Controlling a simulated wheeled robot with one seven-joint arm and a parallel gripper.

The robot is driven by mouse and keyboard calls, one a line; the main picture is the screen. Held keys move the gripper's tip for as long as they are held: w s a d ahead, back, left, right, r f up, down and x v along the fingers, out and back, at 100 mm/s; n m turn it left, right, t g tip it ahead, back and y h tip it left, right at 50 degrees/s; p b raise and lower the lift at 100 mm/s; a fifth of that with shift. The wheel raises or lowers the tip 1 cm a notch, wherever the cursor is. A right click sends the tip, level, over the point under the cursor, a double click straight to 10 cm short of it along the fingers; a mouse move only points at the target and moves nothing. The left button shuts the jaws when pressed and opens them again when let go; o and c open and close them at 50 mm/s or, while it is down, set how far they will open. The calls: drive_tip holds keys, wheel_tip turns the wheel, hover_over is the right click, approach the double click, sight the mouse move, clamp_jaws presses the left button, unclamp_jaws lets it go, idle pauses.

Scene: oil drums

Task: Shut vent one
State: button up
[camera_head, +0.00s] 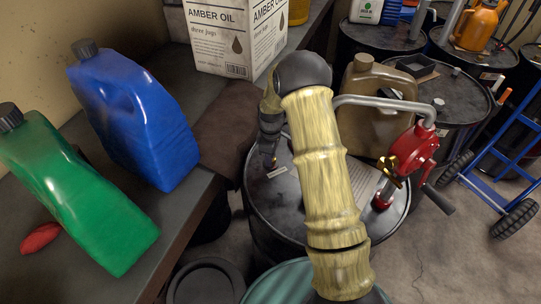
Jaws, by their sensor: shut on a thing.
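A dark oil drum (285,205) stands upright in the middle, with a small white label (277,172) on the left of its lid. My gripper (271,157) points down at the lid just behind this label, left of my pale, ribbed arm. It is shut on a small brass-coloured piece at its fingertips, which looks like the vent. The fingers hide most of this piece, so I cannot tell how far it is turned. The label's writing is too small to read.
A red hand pump (410,152) with a grey pipe and a brown jerrycan (375,105) stand on the right of the drum group. Blue (135,115) and green (75,195) jugs and an amber oil box (232,35) stand on the left bench. A blue hand truck (505,150) is at right.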

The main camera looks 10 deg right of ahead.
drive_tip(key=m+b, duration=0.1)
drive_tip(key=m, duration=0.3)
drive_tip(key=shift+d, duration=0.1)
drive_tip(key=m, duration=0.5)
drive_tip(key=shift+b, duration=0.3)
drive_tip(key=m, duration=0.4)
drive_tip(key=shift+m, duration=2.5)
drive_tip(key=o, duration=1)
drive_tip(key=shift+c, duration=0.2)
drive_tip(key=shift+r, duration=0.1)
